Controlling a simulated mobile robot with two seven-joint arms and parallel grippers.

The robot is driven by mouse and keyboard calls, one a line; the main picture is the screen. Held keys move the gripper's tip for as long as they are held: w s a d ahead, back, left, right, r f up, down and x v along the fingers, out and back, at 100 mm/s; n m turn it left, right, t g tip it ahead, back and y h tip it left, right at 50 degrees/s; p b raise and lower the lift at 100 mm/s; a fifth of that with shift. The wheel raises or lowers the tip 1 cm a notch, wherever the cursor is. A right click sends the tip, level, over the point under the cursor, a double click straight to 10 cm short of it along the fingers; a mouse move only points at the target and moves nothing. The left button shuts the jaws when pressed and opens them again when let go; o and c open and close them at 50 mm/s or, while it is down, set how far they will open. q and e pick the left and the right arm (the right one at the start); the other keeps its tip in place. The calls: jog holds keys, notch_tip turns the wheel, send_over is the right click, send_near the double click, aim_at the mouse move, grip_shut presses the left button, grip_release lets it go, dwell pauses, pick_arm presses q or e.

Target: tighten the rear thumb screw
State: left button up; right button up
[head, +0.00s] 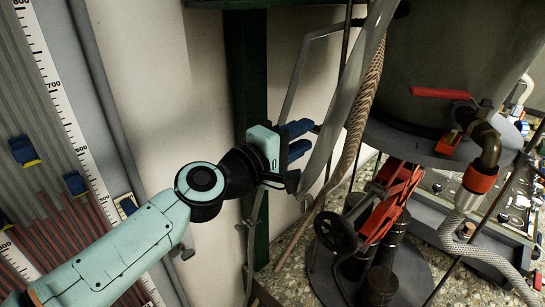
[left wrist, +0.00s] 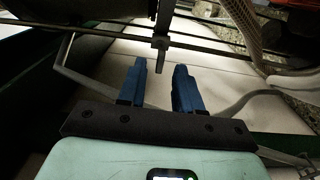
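My left gripper (head: 308,136) reaches in from the left, in front of the green post and beside the hanging translucent tube. In the left wrist view its two blue fingers (left wrist: 160,66) are apart, with nothing between them. Just beyond the fingertips, a small grey upright piece (left wrist: 161,46) sits on a thin dark horizontal rod. It may be the rear thumb screw, but it is too dark and small to be sure. In the head view I cannot make out a thumb screw near the gripper. My right gripper is not in view.
The translucent tube (head: 345,95) and a braided hose (head: 358,120) hang just right of the gripper. A green post (head: 246,70) stands behind it. A grey tank (head: 440,50) rests above a red jack (head: 392,200) with a handwheel (head: 336,233). A scaled manometer board (head: 65,120) is left.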

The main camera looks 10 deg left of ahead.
pick_arm(q)
jog(key=b+v, duration=0.2)
jog(key=v, duration=0.7)
